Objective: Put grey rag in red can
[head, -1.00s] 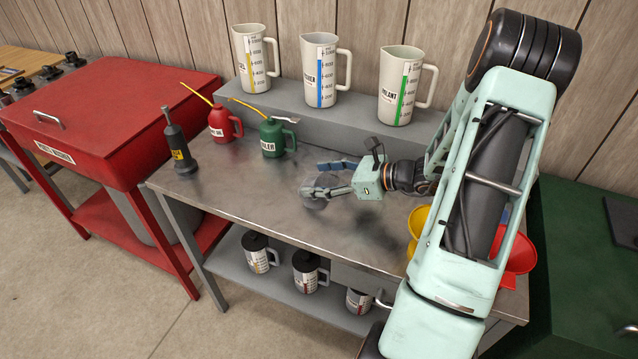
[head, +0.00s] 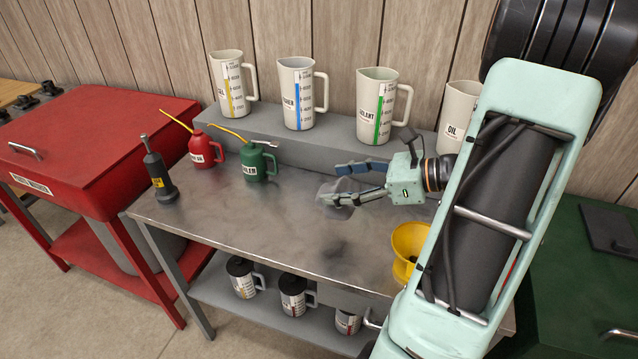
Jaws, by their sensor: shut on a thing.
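My gripper (head: 338,183) points left above the middle of the metal bench. Its two fingers, one blue-grey and one pale green, are shut on the grey rag (head: 336,193). The rag is a small crumpled bundle at the fingertips, seen against the similarly grey bench, so its outline is hard to make out. It appears raised off the bench top. The only red can that I can make out is a small red oil can (head: 203,150) with a yellow spout, standing upright at the bench's left rear, left of my gripper and apart from it.
A green oil can (head: 256,163) and a dark pump bottle (head: 158,172) stand near the red can. Measuring jugs (head: 298,95) line the rear shelf. A yellow funnel (head: 405,243) is at right. A red parts washer (head: 90,150) stands left. The bench top (head: 260,225) is clear at centre front.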

